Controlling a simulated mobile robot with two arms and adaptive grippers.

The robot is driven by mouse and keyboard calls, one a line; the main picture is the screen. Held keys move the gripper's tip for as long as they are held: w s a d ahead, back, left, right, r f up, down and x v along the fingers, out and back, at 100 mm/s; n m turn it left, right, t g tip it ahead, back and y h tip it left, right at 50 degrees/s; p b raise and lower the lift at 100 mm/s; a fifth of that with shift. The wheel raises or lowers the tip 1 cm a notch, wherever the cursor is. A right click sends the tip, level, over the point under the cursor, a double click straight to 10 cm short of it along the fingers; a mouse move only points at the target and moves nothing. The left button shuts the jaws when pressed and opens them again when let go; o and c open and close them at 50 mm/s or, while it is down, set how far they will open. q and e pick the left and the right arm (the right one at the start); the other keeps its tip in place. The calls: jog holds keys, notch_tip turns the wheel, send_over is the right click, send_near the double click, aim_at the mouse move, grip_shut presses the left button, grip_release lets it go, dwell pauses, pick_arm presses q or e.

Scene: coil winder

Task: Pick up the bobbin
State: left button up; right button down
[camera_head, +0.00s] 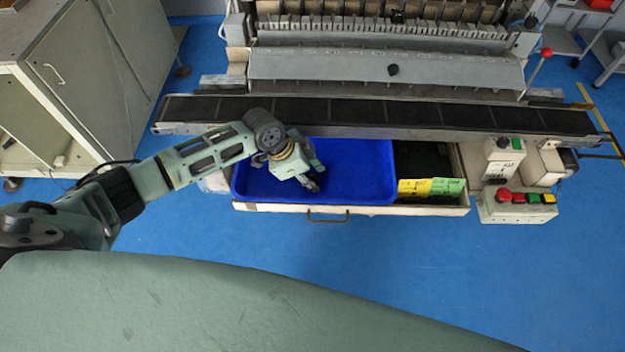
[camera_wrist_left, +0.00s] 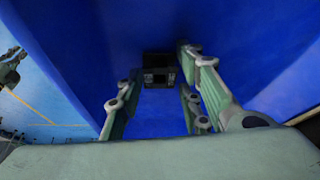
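My left gripper (camera_head: 314,180) reaches down into the blue bin (camera_head: 360,172) in the head view. In the left wrist view its fingers (camera_wrist_left: 158,92) are spread apart, with blue bin surface showing between them. A small dark, blocky object (camera_wrist_left: 158,68), which looks like the bobbin, lies in the bin ahead of and between the fingers. I cannot tell whether the fingers touch it. In the head view I cannot make the bobbin out; the gripper may hide it. My right gripper is not in view.
The bin sits in an open drawer with a handle (camera_head: 328,218), beside a dark compartment holding yellow and green cards (camera_head: 432,187). A long dark ledge (camera_head: 380,112) of the winder runs behind. A button box (camera_head: 517,206) stands at right, a cabinet (camera_head: 85,85) at left.

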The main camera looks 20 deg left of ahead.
pick_arm(q)
jog(key=shift+s+f, duration=0.15)
jog(key=shift+s, duration=0.05)
jog(key=shift+c, duration=1.1)
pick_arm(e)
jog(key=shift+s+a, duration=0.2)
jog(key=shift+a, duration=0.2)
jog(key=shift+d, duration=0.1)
